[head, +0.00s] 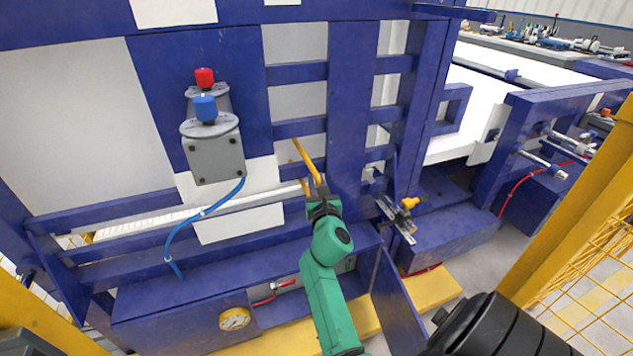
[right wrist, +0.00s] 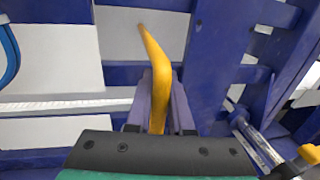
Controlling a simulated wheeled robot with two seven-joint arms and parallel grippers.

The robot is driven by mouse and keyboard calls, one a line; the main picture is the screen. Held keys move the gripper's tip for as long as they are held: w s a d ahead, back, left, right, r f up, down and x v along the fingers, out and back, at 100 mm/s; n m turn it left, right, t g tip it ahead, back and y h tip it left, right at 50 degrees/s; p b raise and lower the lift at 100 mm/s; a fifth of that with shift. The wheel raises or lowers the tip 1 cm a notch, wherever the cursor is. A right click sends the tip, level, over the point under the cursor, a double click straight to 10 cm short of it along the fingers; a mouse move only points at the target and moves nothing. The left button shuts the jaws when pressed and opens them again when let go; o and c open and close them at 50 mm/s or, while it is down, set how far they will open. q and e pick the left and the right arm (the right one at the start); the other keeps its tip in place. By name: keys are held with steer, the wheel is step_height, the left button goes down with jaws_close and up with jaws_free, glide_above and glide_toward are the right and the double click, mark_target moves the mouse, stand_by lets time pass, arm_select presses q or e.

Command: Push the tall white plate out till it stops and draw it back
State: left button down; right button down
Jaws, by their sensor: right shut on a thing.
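A tall white plate (head: 297,101) shows in pieces behind the blue bars in the middle of the head view. It also fills the gap between bars in the right wrist view (right wrist: 112,40). A bent yellow handle (head: 308,162) stands out in front of it, and its far end appears to meet the plate. My right gripper (head: 320,193) is shut on the near end of this handle (right wrist: 156,70), with one finger on each side. The fingers partly hide the handle's near end. My left gripper is not in view.
A blue frame (head: 348,115) with crossbars surrounds the plate. Left are a grey box (head: 215,158) with red and blue knobs and a hanging blue hose (head: 185,228). Right of the gripper is a metal fitting with a yellow knob (head: 409,203). A gauge (head: 235,319) sits low.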

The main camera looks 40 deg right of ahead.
steer(key=shift+f, duration=0.15)
steer(key=b+x, duration=0.1)
steer(key=x, duration=0.1)
steer(key=a+b+x, duration=0.1)
steer(key=x, duration=0.5)
steer(key=shift+w+a+f+b, duration=0.1)
steer(key=shift+w+a+b, duration=0.05)
steer(key=shift+w+b, duration=0.3)
steer(key=c, duration=0.8)
jaws_free()
steer(key=p+v, duration=0.1)
steer(key=v, duration=1.3)
steer(key=shift+s+a, duration=0.2)
steer(key=shift+s, duration=0.05)
